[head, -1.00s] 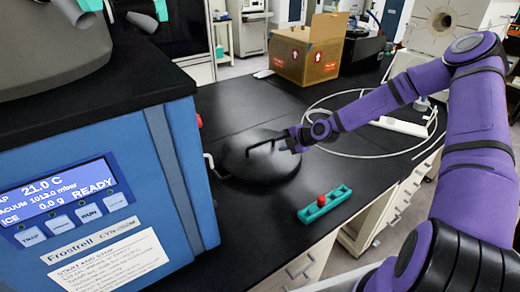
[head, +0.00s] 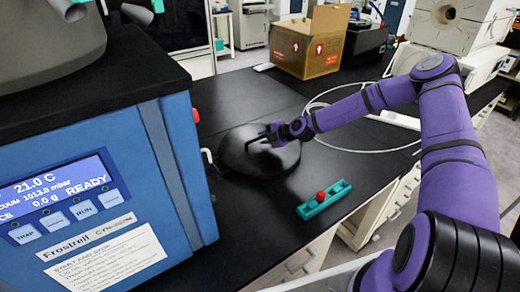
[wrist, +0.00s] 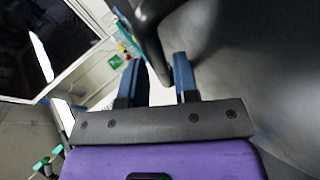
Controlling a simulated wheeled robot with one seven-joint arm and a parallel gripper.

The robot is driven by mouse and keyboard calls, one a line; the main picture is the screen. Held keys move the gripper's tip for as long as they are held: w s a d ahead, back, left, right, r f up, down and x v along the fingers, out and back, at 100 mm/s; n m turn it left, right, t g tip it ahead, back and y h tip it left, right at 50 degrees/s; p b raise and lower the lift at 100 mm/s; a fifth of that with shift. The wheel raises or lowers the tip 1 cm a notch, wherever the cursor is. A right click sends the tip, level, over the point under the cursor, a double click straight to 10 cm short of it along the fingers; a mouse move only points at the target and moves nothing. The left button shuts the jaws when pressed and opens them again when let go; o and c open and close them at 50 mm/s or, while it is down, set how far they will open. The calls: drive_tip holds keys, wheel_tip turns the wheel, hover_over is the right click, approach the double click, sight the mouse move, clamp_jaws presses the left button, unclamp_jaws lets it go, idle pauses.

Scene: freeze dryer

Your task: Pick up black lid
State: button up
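The black lid (head: 250,164) is a dark round dome lying on the black bench, right of the blue machine. A thin dark handle stands on its top. My gripper (head: 275,133) is at the handle, over the lid's upper right part. In the wrist view the two blue fingers of my gripper (wrist: 157,72) are apart. The dark handle (wrist: 150,42) runs down between their tips, nearer the right finger. I cannot tell if a finger touches it. The lid's broad dark surface (wrist: 255,60) fills the right side of that view.
The blue freeze dryer (head: 150,170) stands close to the lid's left. A teal block with a red knob (head: 322,198) lies on the bench to the front right. A white hose (head: 335,148) curves behind my arm. A cardboard box (head: 308,48) stands at the back.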

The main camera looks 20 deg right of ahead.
drive_tip(key=shift+x, duration=1.05)
clamp_jaws()
drive_tip(key=shift+r, duration=0.1)
drive_tip(key=shift+r, duration=0.1)
